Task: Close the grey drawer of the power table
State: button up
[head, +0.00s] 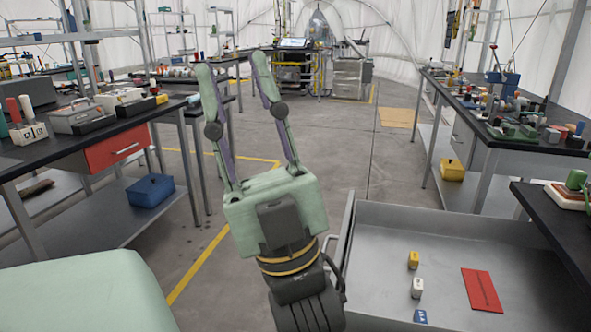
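The grey drawer (388,222) is pulled open at the lower right, sticking out from under a black tabletop (540,222) at the right edge. Inside it lie a yellow block (413,260), a white block (417,288), a blue block (420,316) and a flat red piece (482,290). A handle bar (341,222) runs along the drawer's left front side. My gripper (231,72) is open and empty, its fingers pointing up and away in the picture. It is left of the drawer and appears apart from the handle.
A workbench at the left has a red-fronted drawer (113,150) and a blue box (150,190) on its lower shelf. A crowded bench (480,140) stands at the right with a yellow bin (453,170) below. The floor between is clear, with yellow lines.

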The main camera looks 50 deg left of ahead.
aim_at(537, 293)
jog(key=k+j+u, duration=0.15)
jog(key=j+u, duration=0.2)
jog(key=k+j+u, duration=0.1)
jog(key=j+u, duration=0.25)
